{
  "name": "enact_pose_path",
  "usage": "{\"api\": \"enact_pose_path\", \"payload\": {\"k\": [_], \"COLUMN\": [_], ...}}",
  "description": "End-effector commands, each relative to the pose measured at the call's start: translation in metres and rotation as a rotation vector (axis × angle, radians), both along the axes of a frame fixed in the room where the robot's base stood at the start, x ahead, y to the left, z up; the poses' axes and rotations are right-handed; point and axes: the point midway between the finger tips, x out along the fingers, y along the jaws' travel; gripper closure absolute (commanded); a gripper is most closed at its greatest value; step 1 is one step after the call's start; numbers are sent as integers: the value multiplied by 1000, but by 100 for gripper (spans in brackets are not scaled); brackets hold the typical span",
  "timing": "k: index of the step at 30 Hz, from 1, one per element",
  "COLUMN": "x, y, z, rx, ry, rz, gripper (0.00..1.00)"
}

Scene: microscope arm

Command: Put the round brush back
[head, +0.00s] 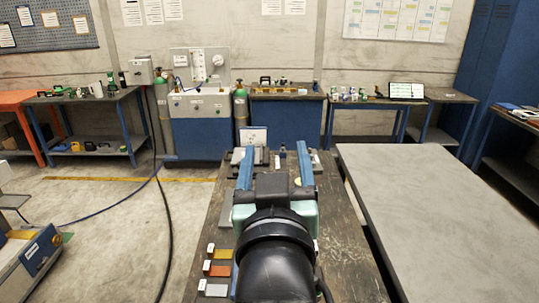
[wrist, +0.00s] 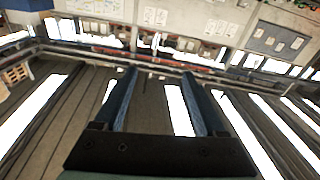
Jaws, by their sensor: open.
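My gripper (head: 274,150) is open, its two blue fingers spread apart over the far part of the dark work table (head: 340,240) in the head view. In the wrist view my gripper (wrist: 160,72) also shows wide open, with nothing between the fingers. I cannot make out the round brush in either view. My own arm and gripper hide much of the middle of the table. Small dark and pale items, too small to name, stand around the fingertips at the table's far end.
Yellow (head: 219,250), orange (head: 217,269) and grey (head: 213,288) pieces with white tags lie along the table's left edge. A long grey table (head: 430,200) on the right is bare. A white sign (head: 253,137) stands at the far end.

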Motion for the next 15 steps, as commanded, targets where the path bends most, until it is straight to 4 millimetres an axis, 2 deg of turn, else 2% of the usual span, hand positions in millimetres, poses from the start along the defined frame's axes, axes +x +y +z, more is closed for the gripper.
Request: {"api": "enact_pose_path", "payload": {"k": [1, 3, 6, 10, 15], "x": [-15, -40, -77, -113, -126], "y": [3, 6, 8, 8, 8], "z": [51, 107, 165, 205, 218], "rx": [13, 32, 55, 73, 81], "ry": [-148, -322, -523, -681, -734], "rz": [10, 23, 41, 55, 61], "gripper": [27, 27, 27, 27, 27]}}
